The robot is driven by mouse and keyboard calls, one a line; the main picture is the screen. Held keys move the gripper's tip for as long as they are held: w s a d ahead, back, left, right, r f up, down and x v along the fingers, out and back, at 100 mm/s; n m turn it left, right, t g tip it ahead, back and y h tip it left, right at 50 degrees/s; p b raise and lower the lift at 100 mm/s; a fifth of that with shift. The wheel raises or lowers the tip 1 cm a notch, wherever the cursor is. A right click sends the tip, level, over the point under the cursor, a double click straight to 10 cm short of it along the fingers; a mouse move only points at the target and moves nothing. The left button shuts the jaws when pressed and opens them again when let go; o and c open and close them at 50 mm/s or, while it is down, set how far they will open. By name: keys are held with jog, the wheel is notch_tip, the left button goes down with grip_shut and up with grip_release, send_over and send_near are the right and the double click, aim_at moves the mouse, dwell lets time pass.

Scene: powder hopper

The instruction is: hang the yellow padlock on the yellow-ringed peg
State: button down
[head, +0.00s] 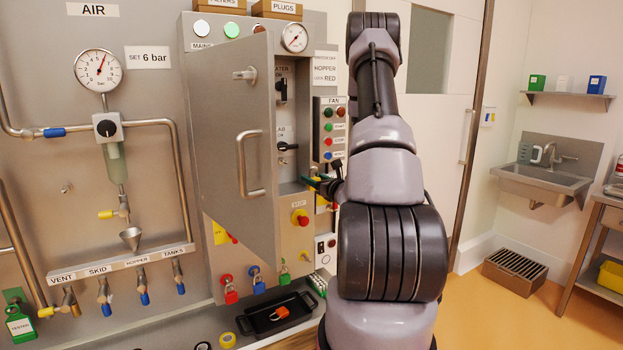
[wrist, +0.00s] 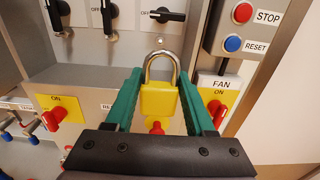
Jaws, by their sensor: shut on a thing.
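The yellow padlock (wrist: 159,101) has a silver closed-looking shackle and sits upright between the green fingers of my gripper (wrist: 157,98) in the wrist view. My gripper is shut on its body, with the shackle pointing up, in front of the cabinet panel. In the head view my gripper (head: 322,186) is beside the open cabinet, partly hidden by my arm, and the padlock is not clear there. Red (head: 230,292), blue (head: 258,284) and green (head: 285,277) padlocks hang in a row below the cabinet. I cannot make out the yellow-ringed peg with certainty.
The grey cabinet door (head: 235,150) stands open left of my gripper. The fan button box (head: 333,130) and several red-handled switches on yellow plates are close by. A black tray (head: 262,326) with an orange padlock (head: 280,312) lies on the bench below.

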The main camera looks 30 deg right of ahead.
aim_at(316, 179)
jog(key=shift+s+d, duration=0.1)
jog(key=shift+s, duration=2)
notch_tip(316, 179, down, 38)
jog(key=w+d, duration=0.2)
jog(key=shift+w+d, duration=0.2)
jog(key=shift+w, duration=0.2)
jog(key=shift+w+a+f, duration=0.1)
jog(key=shift+w+f, duration=0.05)
jog(key=shift+w, duration=1.25)
jog(key=shift+w+a+f, duration=0.1)
jog(key=shift+w, duration=1.3)
jog(key=shift+w+f, duration=0.15)
jog(key=shift+w, duration=1.25)
jog(key=shift+w+f, duration=0.45)
jog(key=shift+w, duration=0.1)
